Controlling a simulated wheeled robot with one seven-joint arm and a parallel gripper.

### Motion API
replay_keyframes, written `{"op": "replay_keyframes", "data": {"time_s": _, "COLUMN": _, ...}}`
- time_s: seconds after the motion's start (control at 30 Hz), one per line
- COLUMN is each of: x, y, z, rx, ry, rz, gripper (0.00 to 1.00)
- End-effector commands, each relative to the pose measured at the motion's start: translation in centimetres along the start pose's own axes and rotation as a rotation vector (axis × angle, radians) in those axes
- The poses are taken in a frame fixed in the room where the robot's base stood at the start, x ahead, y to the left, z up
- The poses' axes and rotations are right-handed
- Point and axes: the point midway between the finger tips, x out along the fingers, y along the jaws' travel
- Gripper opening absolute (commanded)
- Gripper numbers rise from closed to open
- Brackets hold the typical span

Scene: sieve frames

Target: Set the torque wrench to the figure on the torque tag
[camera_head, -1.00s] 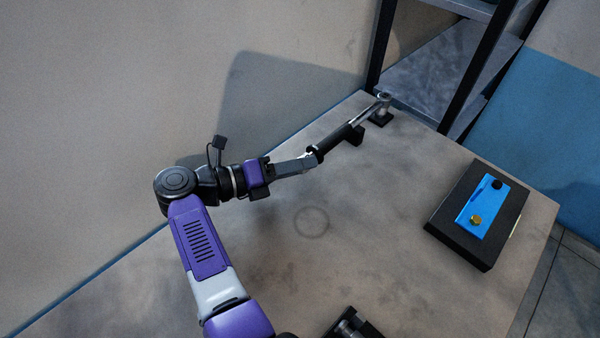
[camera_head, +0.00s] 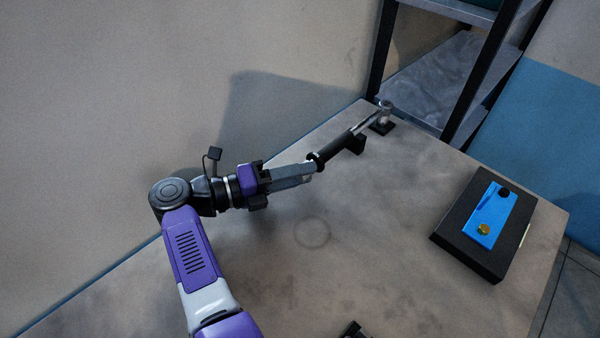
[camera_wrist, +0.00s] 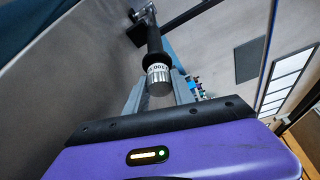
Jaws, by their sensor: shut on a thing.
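The torque wrench (camera_head: 345,145) has a black grip and a silver shaft. It lies across the back of the table, raised on small black supports. Its head points to the far back. My gripper (camera_head: 310,170) is at the near end of the wrench. In the wrist view the wrench (camera_wrist: 154,42) runs away from me. My gripper (camera_wrist: 159,92) has its fingers on either side of the silver end knob (camera_wrist: 160,84) and is shut on it. A white scale band (camera_wrist: 157,69) with dark figures sits just above the knob; I cannot read it fully. I cannot make out a torque tag.
A black block (camera_head: 452,226) with a blue plate (camera_head: 492,212), a brass bolt and a black one stands at the right of the table. A dark object (camera_head: 354,330) is cut off at the bottom edge. A wall rises behind; a shelf stands at the back right. The table's middle is clear.

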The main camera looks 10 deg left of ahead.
Motion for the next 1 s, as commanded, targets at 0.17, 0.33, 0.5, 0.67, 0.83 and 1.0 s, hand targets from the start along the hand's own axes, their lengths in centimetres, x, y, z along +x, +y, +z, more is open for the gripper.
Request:
{"op": "replay_keyframes", "data": {"time_s": 0.17, "x": 0.0, "y": 0.0, "z": 0.0, "rx": 0.001, "ry": -0.001, "rz": 0.0, "gripper": 0.52}}
{"op": "replay_keyframes", "data": {"time_s": 0.33, "x": 0.0, "y": 0.0, "z": 0.0, "rx": 0.001, "ry": 0.0, "rz": 0.0, "gripper": 0.52}}
{"op": "replay_keyframes", "data": {"time_s": 0.5, "x": -0.5, "y": 0.1, "z": 0.0, "rx": 0.001, "ry": -0.001, "rz": 0.001, "gripper": 0.52}}
{"op": "replay_keyframes", "data": {"time_s": 0.67, "x": -2.6, "y": 0.3, "z": 0.0, "rx": 0.001, "ry": -0.003, "rz": 0.003, "gripper": 0.52}}
{"op": "replay_keyframes", "data": {"time_s": 0.83, "x": -5.4, "y": 0.3, "z": 0.0, "rx": 0.001, "ry": -0.003, "rz": 0.003, "gripper": 0.52}}
{"op": "replay_keyframes", "data": {"time_s": 1.0, "x": -7.3, "y": 0.2, "z": 0.0, "rx": 0.0, "ry": -0.002, "rz": 0.002, "gripper": 0.52}}
